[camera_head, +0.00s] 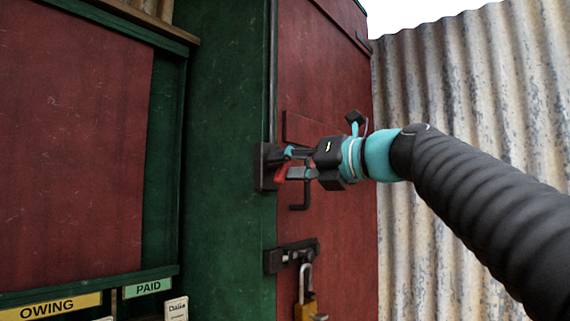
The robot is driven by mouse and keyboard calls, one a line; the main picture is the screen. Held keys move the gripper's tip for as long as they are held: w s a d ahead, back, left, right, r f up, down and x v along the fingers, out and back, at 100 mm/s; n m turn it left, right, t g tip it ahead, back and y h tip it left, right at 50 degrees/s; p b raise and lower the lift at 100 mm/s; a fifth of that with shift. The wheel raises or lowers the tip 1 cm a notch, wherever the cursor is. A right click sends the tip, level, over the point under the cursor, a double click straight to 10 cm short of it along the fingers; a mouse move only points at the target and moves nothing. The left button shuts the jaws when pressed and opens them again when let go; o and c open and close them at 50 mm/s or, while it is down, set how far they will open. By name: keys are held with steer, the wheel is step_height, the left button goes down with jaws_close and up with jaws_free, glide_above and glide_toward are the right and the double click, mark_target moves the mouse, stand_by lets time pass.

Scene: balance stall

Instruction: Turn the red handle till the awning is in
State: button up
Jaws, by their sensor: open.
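The red handle (281,173) shows as a small red piece beside a dark plate (265,167) on the edge of the green post. My gripper (287,163) reaches in from the right, with its fingers at the red handle. The fingers are apart, and they partly hide the handle. I cannot tell whether they touch it. The awning cannot be made out in this view.
A dark bar handle (299,195) sits on the red door (330,225) just below my gripper. Lower are a hasp (291,255) and a brass padlock (306,309). Corrugated metal (450,90) stands at right. OWING (48,306) and PAID (148,288) signs are at lower left.

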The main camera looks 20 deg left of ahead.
steer(key=shift+w+a, duration=0.2)
steer(key=shift+a, duration=0.4)
jaws_close()
steer(key=shift+n, duration=0.3)
